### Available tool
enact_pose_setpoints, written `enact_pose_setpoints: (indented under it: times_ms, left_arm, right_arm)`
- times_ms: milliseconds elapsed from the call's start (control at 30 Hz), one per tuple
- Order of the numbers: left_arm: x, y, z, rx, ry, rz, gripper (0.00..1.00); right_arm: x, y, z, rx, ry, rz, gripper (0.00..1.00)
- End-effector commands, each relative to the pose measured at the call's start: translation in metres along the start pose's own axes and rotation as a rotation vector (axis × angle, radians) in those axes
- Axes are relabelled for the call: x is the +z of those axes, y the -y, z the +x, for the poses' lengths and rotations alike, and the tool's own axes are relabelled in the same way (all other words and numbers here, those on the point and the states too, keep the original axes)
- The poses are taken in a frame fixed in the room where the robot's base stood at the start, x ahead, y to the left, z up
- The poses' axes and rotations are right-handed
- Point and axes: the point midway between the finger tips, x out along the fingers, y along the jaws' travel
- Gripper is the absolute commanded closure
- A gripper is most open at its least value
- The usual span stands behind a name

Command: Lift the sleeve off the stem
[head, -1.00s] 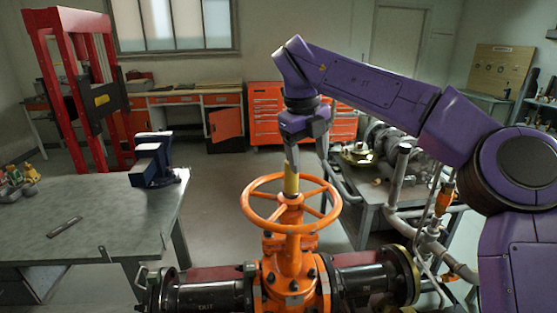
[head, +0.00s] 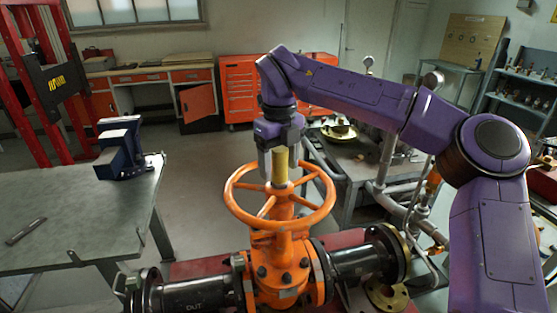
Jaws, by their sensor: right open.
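The sleeve (head: 281,166) is a yellow upright tube at the hub of the orange handwheel (head: 322,207), on top of the orange gate valve (head: 272,240). The stem itself is hidden inside or behind the sleeve. My right gripper (head: 280,168) points down over the sleeve from above. Its jaws are open, with one finger to the left of the sleeve and one to the right. I cannot tell whether either finger touches it. My left gripper is not in view.
Black flanged pipes (head: 205,293) run from both sides of the valve. A grey workbench (head: 75,225) with a blue vise (head: 122,150) stands at the left. A table (head: 352,168) with pipework is behind my right arm. Open floor lies behind the valve.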

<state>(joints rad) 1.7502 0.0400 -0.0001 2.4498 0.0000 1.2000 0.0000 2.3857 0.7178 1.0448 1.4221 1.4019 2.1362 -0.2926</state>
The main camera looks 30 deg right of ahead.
Motion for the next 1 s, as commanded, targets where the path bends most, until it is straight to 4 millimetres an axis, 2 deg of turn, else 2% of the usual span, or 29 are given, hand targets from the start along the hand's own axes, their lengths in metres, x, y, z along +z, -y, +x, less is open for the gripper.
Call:
enact_pose_setpoints:
  times_ms: [100, 267, 433, 467, 767, 867, 1000]
  left_arm:
    - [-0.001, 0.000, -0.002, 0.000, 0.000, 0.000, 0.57]
    - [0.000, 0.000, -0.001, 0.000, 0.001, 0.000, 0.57]
    - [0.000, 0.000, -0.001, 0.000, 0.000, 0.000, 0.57]
    - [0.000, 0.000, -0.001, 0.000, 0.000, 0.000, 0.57]
    - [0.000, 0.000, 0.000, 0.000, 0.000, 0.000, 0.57]
    - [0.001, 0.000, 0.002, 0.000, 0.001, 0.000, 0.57]
    - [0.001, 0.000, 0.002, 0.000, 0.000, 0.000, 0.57]
  right_arm:
    - [-0.001, 0.001, 0.007, 0.001, 0.001, 0.002, 0.33]
    - [-0.001, 0.000, 0.008, 0.000, 0.002, 0.002, 0.33]
    - [0.000, 0.001, 0.008, 0.000, 0.002, 0.002, 0.85]
    - [0.000, 0.001, 0.008, 0.000, 0.002, 0.002, 0.89]
    - [0.000, 0.001, 0.003, -0.002, 0.003, 0.003, 0.89]
    - [0.000, 0.000, -0.015, -0.003, 0.007, 0.003, 0.89]
    - [0.000, 0.000, -0.052, -0.004, 0.008, 0.005, 0.89]
